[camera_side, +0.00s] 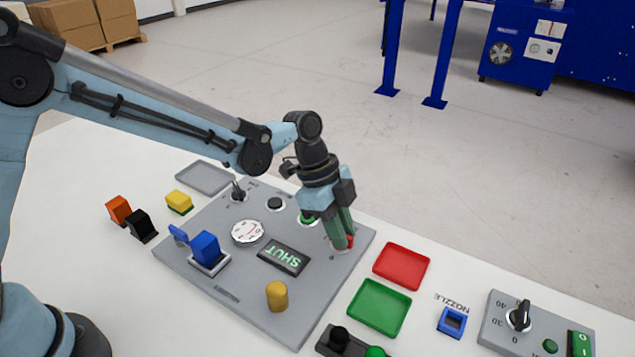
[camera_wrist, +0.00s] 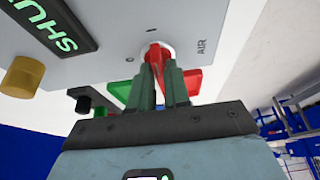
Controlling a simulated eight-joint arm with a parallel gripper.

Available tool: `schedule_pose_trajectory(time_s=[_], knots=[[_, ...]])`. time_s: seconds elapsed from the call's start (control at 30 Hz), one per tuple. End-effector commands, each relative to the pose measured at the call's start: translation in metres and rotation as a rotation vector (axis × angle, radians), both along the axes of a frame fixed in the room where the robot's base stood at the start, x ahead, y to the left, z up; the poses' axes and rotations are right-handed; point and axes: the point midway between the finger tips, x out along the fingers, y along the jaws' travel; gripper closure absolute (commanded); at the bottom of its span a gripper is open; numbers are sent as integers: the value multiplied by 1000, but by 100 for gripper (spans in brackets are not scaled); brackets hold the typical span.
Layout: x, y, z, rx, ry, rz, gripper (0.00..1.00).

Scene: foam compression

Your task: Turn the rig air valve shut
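The red air valve handle (camera_wrist: 154,52) sits in a pale round seat beside the label AIR in the wrist view. In the side view, only a little red of the handle (camera_side: 349,241) shows at the panel's right corner. My gripper (camera_side: 340,245) points down there. In the wrist view, the green fingers of my gripper (camera_wrist: 161,72) are close together around the handle and appear shut on it. They hide part of it. The display (camera_side: 284,258) on the grey panel (camera_side: 225,284) reads SHUT in green.
The panel also bears a white gauge (camera_side: 248,231), a blue block (camera_side: 205,248), a yellow knob (camera_side: 277,296) and a black-topped lever (camera_side: 238,192). Red (camera_side: 401,266) and green (camera_side: 379,307) trays lie just right of the panel. Orange, black and yellow blocks lie left.

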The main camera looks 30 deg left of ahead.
Motion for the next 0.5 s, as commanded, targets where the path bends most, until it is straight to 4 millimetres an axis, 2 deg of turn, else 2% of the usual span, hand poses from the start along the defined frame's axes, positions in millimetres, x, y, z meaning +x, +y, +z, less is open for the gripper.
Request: schedule_pose_trajectory(time_s=[0.03,0.1,0.5], knots=[[0,0,0,0,0,0,91],[0,0,0,0,0,0,100],[-1,0,0,0,0,32,100]])
